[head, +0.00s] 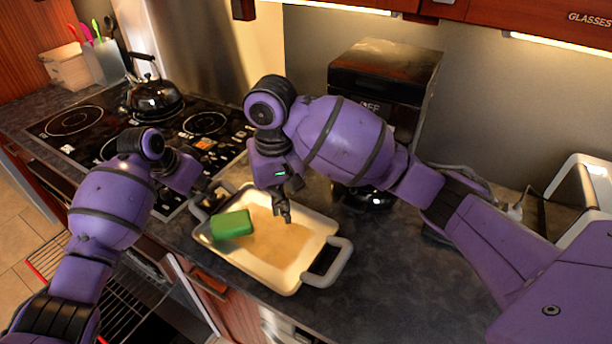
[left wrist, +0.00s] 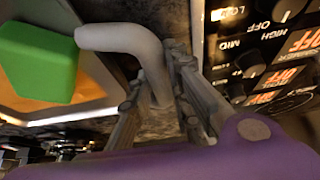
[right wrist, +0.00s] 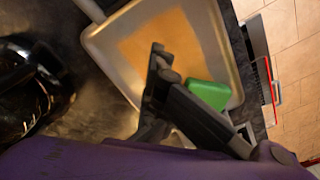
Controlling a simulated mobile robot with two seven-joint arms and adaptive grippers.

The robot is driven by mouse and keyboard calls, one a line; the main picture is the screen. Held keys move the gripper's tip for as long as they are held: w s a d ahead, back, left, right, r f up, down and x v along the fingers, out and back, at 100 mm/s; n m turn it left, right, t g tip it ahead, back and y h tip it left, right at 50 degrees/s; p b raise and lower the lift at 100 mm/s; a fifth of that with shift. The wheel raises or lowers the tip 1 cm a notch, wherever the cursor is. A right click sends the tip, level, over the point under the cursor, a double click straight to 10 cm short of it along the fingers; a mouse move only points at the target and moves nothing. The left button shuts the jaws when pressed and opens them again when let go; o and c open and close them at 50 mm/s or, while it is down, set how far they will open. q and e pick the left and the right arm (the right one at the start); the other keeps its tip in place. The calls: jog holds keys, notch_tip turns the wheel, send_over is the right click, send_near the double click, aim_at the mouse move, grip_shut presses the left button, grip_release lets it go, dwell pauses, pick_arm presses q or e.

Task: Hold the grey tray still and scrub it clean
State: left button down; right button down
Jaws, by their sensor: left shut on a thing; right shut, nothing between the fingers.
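The tray (head: 258,276) is a pale rectangular pan with grey handles, lying on the dark counter. A brown stain (head: 268,238) covers much of its floor. A green sponge (head: 232,223) lies in the tray at its left end; it also shows in the left wrist view (left wrist: 38,62) and the right wrist view (right wrist: 209,94). My left gripper (head: 208,194) is shut on the tray's left handle (left wrist: 128,42). My right gripper (head: 284,215) is shut and empty, over the tray's far side, to the right of the sponge; it also shows in the right wrist view (right wrist: 158,62).
A stove (head: 75,122) with a black kettle (head: 154,98) is to the left of the tray. A dark coffee machine (head: 385,75) stands behind, and a toaster (head: 590,185) is at the far right. The counter right of the tray is mostly clear.

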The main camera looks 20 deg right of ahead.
jog(key=w+a+r, duration=0.1)
jog(key=w+a, duration=0.7)
jog(key=w, duration=0.1)
jog(key=shift+w+a, duration=0.25)
jog(key=shift+a, duration=0.15)
dwell(1.4)
jog(key=shift+s+d, duration=0.1)
jog(key=shift+s+d, duration=1.4)
jog(key=shift+s, duration=0.15)
jog(key=w+a, duration=0.3)
jog(key=shift+w+r, duration=0.15)
jog(key=shift+r, duration=0.25)
jog(key=shift+r, duration=0.35)
jog(key=shift+d, duration=0.1)
jog(key=shift+w+d, duration=1.3)
jog(key=shift+d, duration=0.05)
jog(key=shift+s+d, duration=0.1)
